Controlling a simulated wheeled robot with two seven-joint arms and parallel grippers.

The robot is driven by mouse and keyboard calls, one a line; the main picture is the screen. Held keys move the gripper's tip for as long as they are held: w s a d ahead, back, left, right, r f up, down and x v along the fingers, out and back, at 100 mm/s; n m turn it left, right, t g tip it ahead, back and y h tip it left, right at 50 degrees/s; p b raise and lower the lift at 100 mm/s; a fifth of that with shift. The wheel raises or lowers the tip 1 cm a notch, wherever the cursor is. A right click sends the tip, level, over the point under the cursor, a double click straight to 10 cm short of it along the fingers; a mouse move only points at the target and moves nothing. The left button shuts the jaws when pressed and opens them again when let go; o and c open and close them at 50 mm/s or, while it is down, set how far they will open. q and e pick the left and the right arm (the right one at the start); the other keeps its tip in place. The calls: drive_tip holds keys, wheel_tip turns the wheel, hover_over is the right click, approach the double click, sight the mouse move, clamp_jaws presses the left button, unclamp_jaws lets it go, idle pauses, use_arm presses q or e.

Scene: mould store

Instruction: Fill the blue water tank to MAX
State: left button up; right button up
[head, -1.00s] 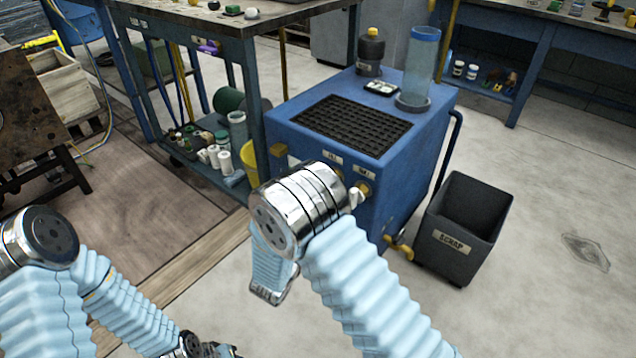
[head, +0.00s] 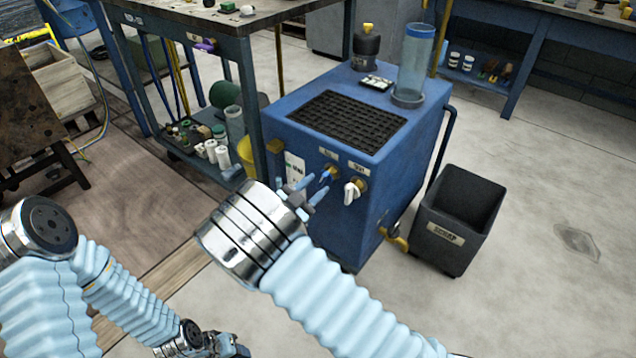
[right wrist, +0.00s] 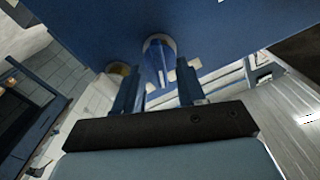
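The blue tank (head: 285,125) is a box with a black grid (head: 347,121) on top. Its front carries a valve with a blue handle (head: 325,176) and one with a white handle (head: 351,193), under small labels too small to read. A white panel (head: 294,169) is partly hidden by my right arm. My right gripper (head: 314,189) is open just in front of the blue handle; in the right wrist view the handle (right wrist: 158,62) shows between the two fingers (right wrist: 158,88), with no clear contact. My left gripper (head: 235,346) is low at the bottom edge, its fingers unclear. No water level is visible.
A clear cylinder (head: 416,65) and a dark bottle (head: 366,48) stand on the tank's top. A dark scrap bin (head: 455,225) stands right of the tank. A workbench (head: 225,28) with a loaded lower shelf is on the left. Floor at the right is clear.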

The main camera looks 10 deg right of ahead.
drive_tip(key=shift+x, duration=1.05)
drive_tip(key=shift+c, duration=0.3)
